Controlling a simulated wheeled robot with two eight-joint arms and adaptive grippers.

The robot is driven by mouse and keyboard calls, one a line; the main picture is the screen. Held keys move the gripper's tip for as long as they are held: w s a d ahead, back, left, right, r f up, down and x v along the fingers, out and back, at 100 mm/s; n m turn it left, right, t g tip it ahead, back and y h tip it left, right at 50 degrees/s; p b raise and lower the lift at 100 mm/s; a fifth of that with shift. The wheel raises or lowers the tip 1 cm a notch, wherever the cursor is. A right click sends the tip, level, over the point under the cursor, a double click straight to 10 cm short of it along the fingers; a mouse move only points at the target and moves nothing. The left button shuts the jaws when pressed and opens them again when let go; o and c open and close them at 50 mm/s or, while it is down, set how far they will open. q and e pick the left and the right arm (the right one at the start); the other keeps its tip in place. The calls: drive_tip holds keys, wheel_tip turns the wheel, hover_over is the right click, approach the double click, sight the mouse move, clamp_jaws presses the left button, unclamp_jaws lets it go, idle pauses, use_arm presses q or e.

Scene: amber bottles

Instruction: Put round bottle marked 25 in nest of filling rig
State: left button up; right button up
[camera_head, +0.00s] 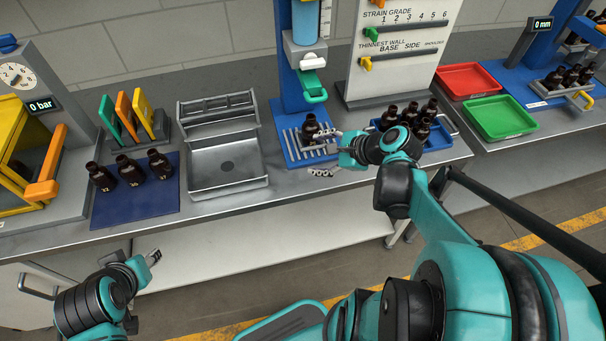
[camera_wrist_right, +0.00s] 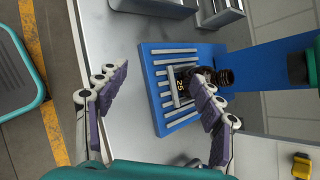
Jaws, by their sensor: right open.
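The round bottle marked 25 (camera_head: 310,128) is dark amber and stands upright on the slatted base of the blue filling rig (camera_head: 297,75), below its green lever. In the right wrist view the bottle (camera_wrist_right: 182,88) shows its label 25 and is partly hidden by one finger. My right gripper (camera_head: 318,155) is open and empty in front of the rig, its fingers spread; in the wrist view (camera_wrist_right: 158,76) the bottle lies beyond the fingertips, nearer the right finger. My left gripper (camera_head: 151,257) hangs low at the left, away from the bench; its opening is unclear.
Several amber bottles (camera_head: 421,128) stand in a blue tray right of the rig. A metal sink-like tray (camera_head: 228,181) is at its left, then three bottles on a blue mat (camera_head: 135,205). Red (camera_head: 466,81) and green trays (camera_head: 500,117) lie further right.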

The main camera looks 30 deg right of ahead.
drive_tip(key=s+a+n+g+h, duration=0.1)
drive_tip(key=s+a+n, duration=0.3)
drive_tip(key=n, duration=0.7)
drive_tip(key=s+a+n+h, duration=0.3)
drive_tip(key=a+n, duration=0.4)
drive_tip(key=n, duration=0.5)
drive_tip(key=shift+s+a+r+n+g, duration=0.3)
drive_tip(key=shift+s+g, duration=0.1)
